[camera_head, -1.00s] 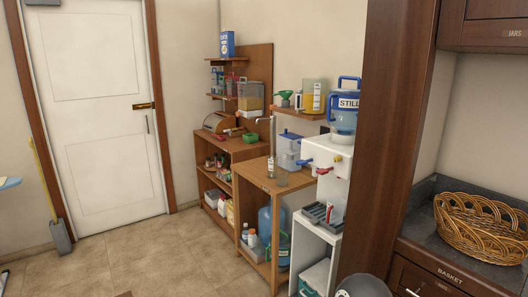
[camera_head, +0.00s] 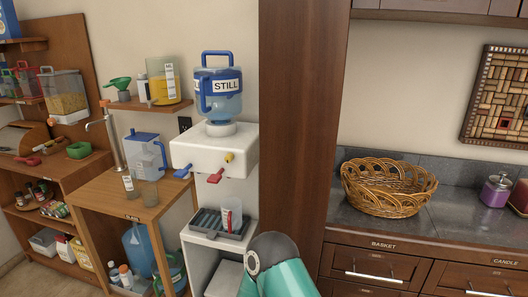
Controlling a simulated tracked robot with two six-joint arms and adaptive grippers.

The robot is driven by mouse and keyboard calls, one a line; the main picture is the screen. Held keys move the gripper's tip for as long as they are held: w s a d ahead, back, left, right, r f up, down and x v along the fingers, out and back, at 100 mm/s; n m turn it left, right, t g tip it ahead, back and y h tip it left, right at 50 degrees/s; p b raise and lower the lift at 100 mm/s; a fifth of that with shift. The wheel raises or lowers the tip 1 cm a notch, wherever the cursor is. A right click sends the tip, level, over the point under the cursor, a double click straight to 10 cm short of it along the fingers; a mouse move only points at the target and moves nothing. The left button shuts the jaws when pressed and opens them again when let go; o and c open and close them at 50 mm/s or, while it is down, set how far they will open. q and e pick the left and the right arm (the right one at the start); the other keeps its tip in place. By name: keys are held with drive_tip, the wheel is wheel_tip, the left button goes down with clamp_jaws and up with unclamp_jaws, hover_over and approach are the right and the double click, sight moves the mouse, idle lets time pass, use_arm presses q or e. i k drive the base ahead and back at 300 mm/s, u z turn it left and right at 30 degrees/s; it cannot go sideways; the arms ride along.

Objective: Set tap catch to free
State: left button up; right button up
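The white water dispenser (camera_head: 192,153) stands left of the dark wooden column, with a blue bottle labelled STILL (camera_head: 221,103) upside down on top. On its front are a blue tap lever (camera_head: 183,173), a red tap lever (camera_head: 215,178) and a small yellow knob (camera_head: 229,157). Which of these is the tap catch, and its setting, I cannot tell. A clear cup with red marks (camera_head: 231,214) stands on the grey drip tray (camera_head: 207,222) below. Neither gripper shows; only a teal and grey arm part of mine is at the bottom edge.
The wooden column (camera_head: 300,120) rises right of the dispenser. A counter with a wicker basket (camera_head: 388,186) lies to its right. Shelves with jars stand farther left.

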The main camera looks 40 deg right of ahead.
sight(229, 158)
drive_tip(key=z, duration=0.25)
drive_tip(key=i, duration=0.7)
drive_tip(key=z, duration=0.5)
drive_tip(key=k, duration=0.9)
drive_tip(key=z, duration=0.2)
drive_tip(key=i, duration=0.9)
drive_tip(key=u, duration=0.1)
